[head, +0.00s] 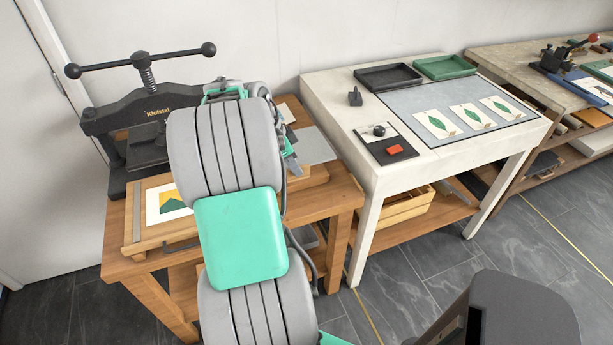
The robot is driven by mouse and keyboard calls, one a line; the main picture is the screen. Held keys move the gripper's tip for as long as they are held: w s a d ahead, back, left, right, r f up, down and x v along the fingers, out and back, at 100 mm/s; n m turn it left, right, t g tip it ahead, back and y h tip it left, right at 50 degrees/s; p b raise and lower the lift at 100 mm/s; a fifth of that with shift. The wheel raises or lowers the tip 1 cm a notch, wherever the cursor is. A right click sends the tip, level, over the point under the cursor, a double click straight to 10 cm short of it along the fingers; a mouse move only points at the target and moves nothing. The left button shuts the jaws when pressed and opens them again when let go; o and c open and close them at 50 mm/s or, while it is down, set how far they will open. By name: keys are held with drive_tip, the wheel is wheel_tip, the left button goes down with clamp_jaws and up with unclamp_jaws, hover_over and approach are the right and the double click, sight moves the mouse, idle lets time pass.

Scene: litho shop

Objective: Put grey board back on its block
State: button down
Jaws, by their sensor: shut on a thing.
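The grey board (318,146) is a flat, light grey sheet at the back right of the wooden bench, just right of my arm. A wooden block (316,175) shows below and in front of it. My gripper (296,167) is mostly hidden behind my arm. Its dark end is at the board's left edge, and it is shut on the board. I cannot tell whether the board touches the block or is held slightly above it. The board's left part is hidden by my arm and gripper.
A black screw press (150,115) stands at the bench's left. A framed print (165,205) lies at the front left of the wooden bench (335,200). A pale table (340,110) on the right holds trays (388,77), prints (437,124) and small tools.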

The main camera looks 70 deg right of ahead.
drive_tip(key=x, duration=0.3)
drive_tip(key=d+p+x, duration=0.1)
drive_tip(key=x, duration=0.2)
drive_tip(key=d+x, duration=0.1)
drive_tip(key=x, duration=0.3)
drive_tip(key=shift+w+r+p, duration=0.15)
drive_tip(key=shift+w+p, duration=0.15)
drive_tip(key=shift+w, duration=0.05)
drive_tip(key=c, duration=2)
unclamp_jaws()
drive_tip(key=shift+f+b, duration=0.3)
drive_tip(key=o, duration=0.5)
drive_tip(key=shift+r, duration=0.1)
